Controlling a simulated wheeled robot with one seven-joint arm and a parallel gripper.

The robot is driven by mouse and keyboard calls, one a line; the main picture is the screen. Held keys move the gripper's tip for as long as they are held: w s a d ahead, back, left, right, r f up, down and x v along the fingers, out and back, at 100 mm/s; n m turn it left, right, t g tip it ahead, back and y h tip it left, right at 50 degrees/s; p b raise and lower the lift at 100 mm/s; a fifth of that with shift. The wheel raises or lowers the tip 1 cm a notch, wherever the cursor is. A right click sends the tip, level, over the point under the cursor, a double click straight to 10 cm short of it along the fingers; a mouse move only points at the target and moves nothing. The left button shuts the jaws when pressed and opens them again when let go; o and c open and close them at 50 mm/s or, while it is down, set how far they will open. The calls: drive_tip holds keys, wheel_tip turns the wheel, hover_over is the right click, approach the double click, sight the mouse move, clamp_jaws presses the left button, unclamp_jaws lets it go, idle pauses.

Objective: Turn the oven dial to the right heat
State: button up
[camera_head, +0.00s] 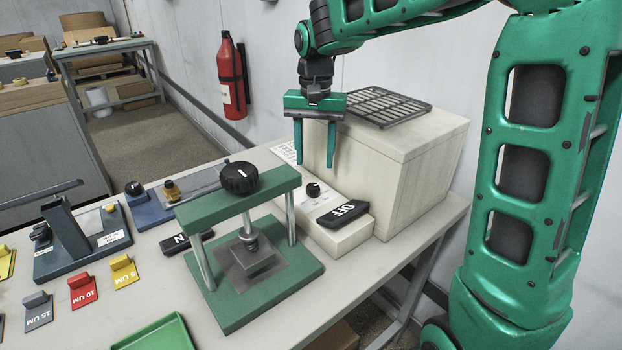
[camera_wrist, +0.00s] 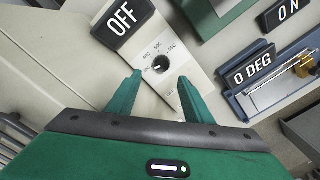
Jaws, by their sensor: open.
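The oven (camera_head: 398,165) is a cream box at the right of the bench, with a low control panel (camera_head: 329,203) on its front. The small black dial (camera_head: 313,190) sits on this panel. In the wrist view the dial (camera_wrist: 161,64) shows as a dark knob with temperature marks around it, too small to read its setting surely. A black OFF plate (camera_head: 342,212) lies on the panel beside it. My gripper (camera_head: 316,160) is open and empty above the panel. In the wrist view its fingers (camera_wrist: 160,80) point toward the dial, one either side, apart from it.
A green press (camera_head: 248,262) with a black knob (camera_head: 239,177) stands left of the panel. A wire rack (camera_head: 384,107) lies on the oven. A blue 0 DEG fixture (camera_wrist: 262,82) and an ON plate (camera_wrist: 290,12) show in the wrist view. A green tray (camera_head: 158,334) lies in front.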

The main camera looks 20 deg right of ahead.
sight(313, 185)
drive_tip(key=f, duration=0.7)
drive_tip(key=shift+a+f, duration=0.25)
drive_tip(key=c, duration=1.1)
